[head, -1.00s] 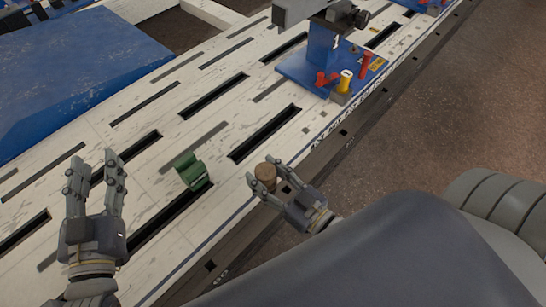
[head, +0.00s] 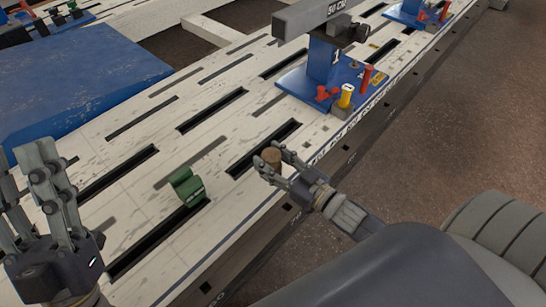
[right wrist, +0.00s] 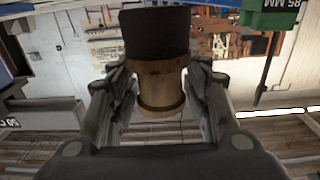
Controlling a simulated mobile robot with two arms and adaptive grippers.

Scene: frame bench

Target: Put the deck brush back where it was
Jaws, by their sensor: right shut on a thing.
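The deck brush (head: 271,156) is a short round piece with a wooden body and a dark end. My right gripper (head: 275,160) is shut on it, above the bench's near edge, beside a dark slot. In the right wrist view the brush (right wrist: 158,82) sits between both fingers, its dark end pointing up in the picture. My left gripper (head: 25,165) is open and empty at the left, over the bench. Whether the brush touches the bench cannot be told.
The pale slotted bench (head: 150,115) runs diagonally. A green block (head: 188,187) lies left of the brush. A blue stand (head: 320,70) carrying a grey beam (head: 312,18) stands beyond, with red and yellow handles (head: 346,95). A blue plate (head: 75,80) lies at left.

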